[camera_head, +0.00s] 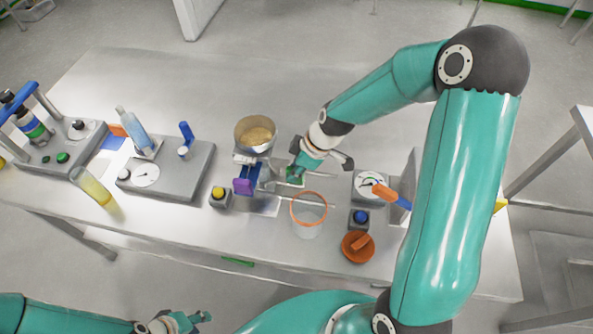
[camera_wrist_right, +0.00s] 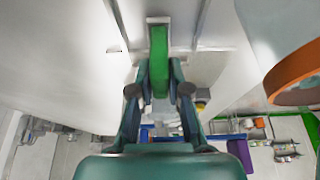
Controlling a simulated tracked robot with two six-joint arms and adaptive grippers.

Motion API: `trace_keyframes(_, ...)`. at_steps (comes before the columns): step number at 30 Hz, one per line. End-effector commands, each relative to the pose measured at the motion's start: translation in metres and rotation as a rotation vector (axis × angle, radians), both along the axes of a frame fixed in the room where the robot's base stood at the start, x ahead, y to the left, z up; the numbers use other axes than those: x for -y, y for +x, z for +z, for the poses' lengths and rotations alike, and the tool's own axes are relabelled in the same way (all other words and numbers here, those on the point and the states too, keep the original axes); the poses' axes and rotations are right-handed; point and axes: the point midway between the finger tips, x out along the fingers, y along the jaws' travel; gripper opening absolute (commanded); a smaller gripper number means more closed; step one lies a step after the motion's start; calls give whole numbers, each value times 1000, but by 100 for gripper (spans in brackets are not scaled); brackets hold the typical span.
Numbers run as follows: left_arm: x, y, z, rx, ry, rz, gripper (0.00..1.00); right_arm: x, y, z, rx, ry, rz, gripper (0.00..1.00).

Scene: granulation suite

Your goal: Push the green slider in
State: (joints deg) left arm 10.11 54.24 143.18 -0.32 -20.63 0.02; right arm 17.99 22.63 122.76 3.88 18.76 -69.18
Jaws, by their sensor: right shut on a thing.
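The green slider (camera_wrist_right: 158,50) shows in the right wrist view as an upright green bar at the top centre, between my fingertips. My right gripper (camera_wrist_right: 159,88) is shut on it. In the head view my right gripper (camera_head: 293,175) is low at the middle of the table, right of the hopper machine. Only a little of the green slider (camera_head: 296,180) shows there, and the gripper hides the rest. How far in the slider sits cannot be told. My left gripper (camera_head: 190,321) is at the bottom edge of the head view, off the table's front; its opening is unclear.
A machine with a powder-filled bowl (camera_head: 255,136) and purple block (camera_head: 243,186) stands left of my right gripper. A clear beaker with an orange rim (camera_head: 308,209) stands in front. A gauge box (camera_head: 370,186), blue button (camera_head: 360,217) and orange lid (camera_head: 357,247) are at right.

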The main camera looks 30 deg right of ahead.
Motion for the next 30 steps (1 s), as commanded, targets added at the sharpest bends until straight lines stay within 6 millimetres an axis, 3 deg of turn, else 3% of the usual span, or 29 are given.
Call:
trace_keyframes(4, 0, 0, 0, 0, 0, 0, 40, -1, 4, 2, 11, -1, -3, 0)
trace_keyframes(5, 0, 0, 0, 0, 0, 0, 40, -1, 4, 2, 12, 0, -3, 18)
trace_keyframes(9, 0, 0, 0, 0, 0, 0, 40, -1, 3, 2, 10, 0, -4, 41)
trace_keyframes(22, 0, 0, 1, 0, 0, 0, 40, 3, -1, 8, 8, -1, -7, 42)
trace_keyframes(30, 0, 0, 1, 0, 0, 0, 40, 16, -12, 49, 11, -2, -9, 42)
